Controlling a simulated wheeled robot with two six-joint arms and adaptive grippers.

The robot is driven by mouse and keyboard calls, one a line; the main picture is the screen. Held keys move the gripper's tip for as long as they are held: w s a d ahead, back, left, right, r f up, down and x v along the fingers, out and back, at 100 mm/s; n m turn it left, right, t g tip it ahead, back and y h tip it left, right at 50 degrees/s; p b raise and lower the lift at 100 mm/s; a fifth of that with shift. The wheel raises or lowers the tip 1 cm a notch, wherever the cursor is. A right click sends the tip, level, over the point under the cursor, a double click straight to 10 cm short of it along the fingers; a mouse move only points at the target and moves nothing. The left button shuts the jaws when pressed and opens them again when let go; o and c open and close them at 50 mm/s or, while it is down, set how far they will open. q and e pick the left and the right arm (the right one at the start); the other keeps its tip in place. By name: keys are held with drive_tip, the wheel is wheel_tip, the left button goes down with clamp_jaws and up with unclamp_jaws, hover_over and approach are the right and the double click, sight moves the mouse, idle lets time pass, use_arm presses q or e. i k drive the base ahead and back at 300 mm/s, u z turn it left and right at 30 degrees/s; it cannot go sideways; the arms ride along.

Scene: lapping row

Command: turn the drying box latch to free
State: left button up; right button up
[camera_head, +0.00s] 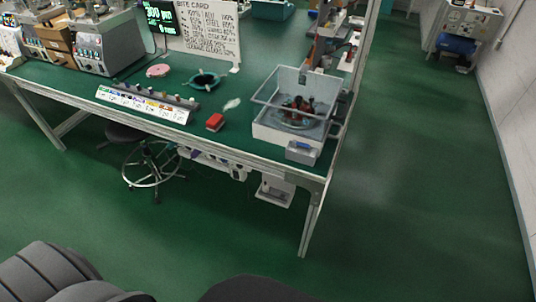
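The box that looks like the drying box (277,132) stands at the front right corner of the green bench. It has pale walls and a clear upper part that looks like a raised lid (262,97). Reddish-brown items lie inside it. A small grey-blue block (301,147) is at its front right, by the bench edge. It may be the latch, but it is too small to tell, and its turn position cannot be read. Neither of my grippers is in view.
The bench (235,112) also holds a red block (215,122), a labelled strip rack (143,106), a dark ring-shaped dish (204,80), a pink disc (158,71) and a sign board (207,35). A stool (151,172) stands under it. Green floor (410,200) is clear in front and right.

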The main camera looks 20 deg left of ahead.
sight(296, 142)
drive_tip(key=u, duration=0.4)
drive_tip(key=k, duration=0.85)
drive_tip(key=z, duration=0.6)
drive_tip(key=i, duration=0.7)
drive_tip(key=z, duration=0.45)
drive_tip(key=i, duration=0.8)
drive_tip(key=u, duration=0.55)
